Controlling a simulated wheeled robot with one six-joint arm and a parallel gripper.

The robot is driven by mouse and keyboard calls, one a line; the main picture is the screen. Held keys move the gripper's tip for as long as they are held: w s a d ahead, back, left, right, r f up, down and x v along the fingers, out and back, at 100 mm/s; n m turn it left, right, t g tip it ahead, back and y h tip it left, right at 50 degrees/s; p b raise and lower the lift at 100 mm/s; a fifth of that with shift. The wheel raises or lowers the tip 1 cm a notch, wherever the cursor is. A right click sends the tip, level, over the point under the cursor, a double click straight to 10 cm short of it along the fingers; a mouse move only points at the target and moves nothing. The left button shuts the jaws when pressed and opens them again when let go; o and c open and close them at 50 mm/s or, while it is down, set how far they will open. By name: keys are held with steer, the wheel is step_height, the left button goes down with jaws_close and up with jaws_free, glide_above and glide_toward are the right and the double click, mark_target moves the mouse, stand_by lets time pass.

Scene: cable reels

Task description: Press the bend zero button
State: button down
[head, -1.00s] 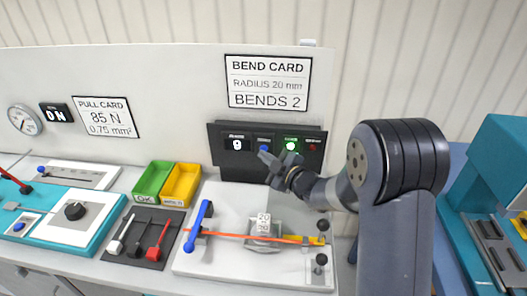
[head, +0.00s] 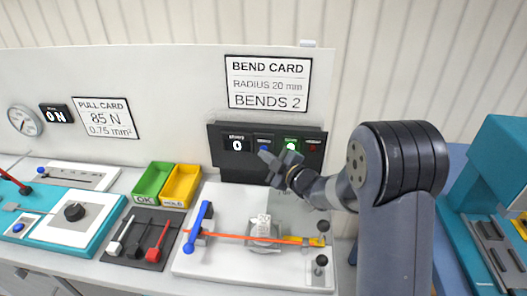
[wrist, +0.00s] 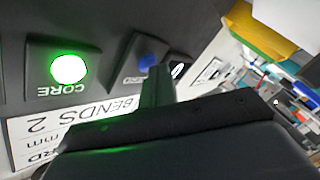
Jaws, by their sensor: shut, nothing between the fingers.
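The bend control panel (head: 228,170) stands against the white backboard, with a display (head: 237,145) reading 0. The blue button (head: 264,149) sits just right of the display, and it also shows in the wrist view (wrist: 149,62) with its label partly hidden. My gripper (head: 267,156) is shut and empty, with its tips at the blue button. In the wrist view the dark finger (wrist: 158,86) points at the button and overlaps its lower edge. I cannot tell whether the tip touches it.
A green lit lamp (head: 291,146) marked CORE is right of the button, beside a dark red lamp (head: 313,148). Below lie the bending fixture (head: 200,262) with an orange cable (head: 235,237), and green (head: 153,180) and yellow (head: 181,184) bins.

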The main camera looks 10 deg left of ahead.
steer(key=shift+s, duration=0.1)
stand_by(0.3)
steer(key=shift+s+b, duration=0.55)
steer(key=shift+s, duration=0.15)
steer(key=s+b, duration=0.2)
steer(key=s, duration=0.3)
steer(key=shift+d, duration=0.2)
steer(key=shift+w, duration=0.1)
stand_by(0.4)
steer(key=w+p, duration=0.2)
steer(key=p, duration=0.1)
steer(key=shift+a+r, duration=0.1)
steer(key=shift+r, duration=0.15)
